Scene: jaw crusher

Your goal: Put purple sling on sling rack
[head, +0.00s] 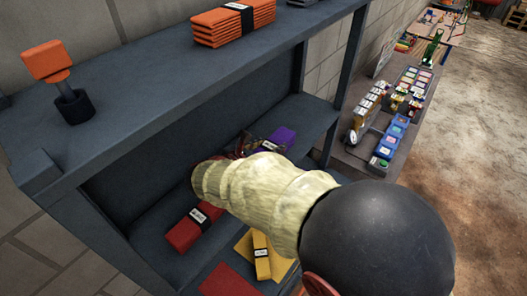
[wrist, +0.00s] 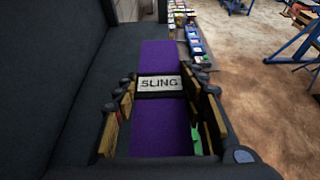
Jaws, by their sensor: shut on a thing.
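The purple sling (wrist: 161,128) is a folded purple bundle with a black band and a white SLING label. It lies lengthwise between the two fingers of my gripper (wrist: 165,103), which is shut on it. In the head view the purple sling (head: 285,136) shows just beyond my gripper (head: 243,146), partly hidden by my arm. The sling rack (head: 150,95) is a dark grey shelf unit. The sling is inside its lower bay, over a shelf surface. I cannot tell whether the sling touches the shelf.
The upper shelf above carries orange slings (head: 233,20) and an orange-headed mallet (head: 48,62). A bench (head: 350,140) with small boxes stands right of the rack.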

